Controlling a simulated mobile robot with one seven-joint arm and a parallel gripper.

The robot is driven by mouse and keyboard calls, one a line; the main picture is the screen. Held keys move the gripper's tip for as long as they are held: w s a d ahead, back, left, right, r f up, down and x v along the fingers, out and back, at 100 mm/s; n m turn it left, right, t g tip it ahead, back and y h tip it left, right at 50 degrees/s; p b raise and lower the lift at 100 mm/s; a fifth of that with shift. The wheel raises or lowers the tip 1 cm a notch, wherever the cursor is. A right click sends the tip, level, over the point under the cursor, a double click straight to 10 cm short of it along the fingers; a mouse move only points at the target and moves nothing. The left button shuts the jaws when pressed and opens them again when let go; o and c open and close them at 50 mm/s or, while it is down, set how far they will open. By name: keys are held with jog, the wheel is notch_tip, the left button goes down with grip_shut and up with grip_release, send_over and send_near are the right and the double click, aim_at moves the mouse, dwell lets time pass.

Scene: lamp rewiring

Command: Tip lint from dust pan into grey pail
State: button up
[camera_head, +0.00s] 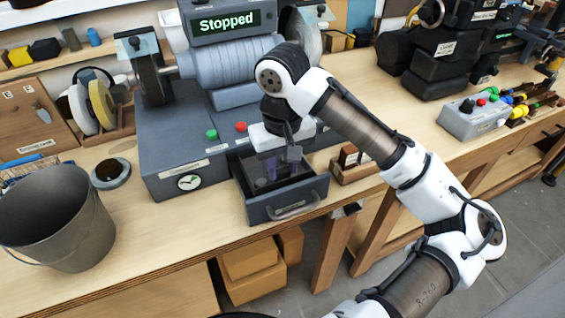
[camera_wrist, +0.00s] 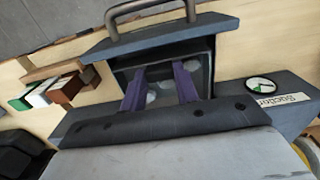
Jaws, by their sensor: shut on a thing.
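The dark dust pan (camera_head: 262,212), a drawer-like box with a bar handle, sticks out from the front of the grey machine. In the wrist view the handle (camera_wrist: 150,8) is at the top, and pale lint (camera_wrist: 203,66) lies inside the pan. My gripper (camera_head: 278,172) reaches down into the pan; its purple fingers (camera_wrist: 160,85) show in the wrist view. They are shut on what seems to be lint, though the held piece is hard to make out.
The machine (camera_head: 165,150) reads "Stopped" and has green and red buttons. A small round dish (camera_head: 110,172) lies between pail and machine. A wooden block holder (camera_head: 352,165) sits right of the pan. The bench's front edge is just below the pan.

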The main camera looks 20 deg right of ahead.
jog(key=shift+r+p, duration=2.75)
jog(key=shift+r, duration=0.15)
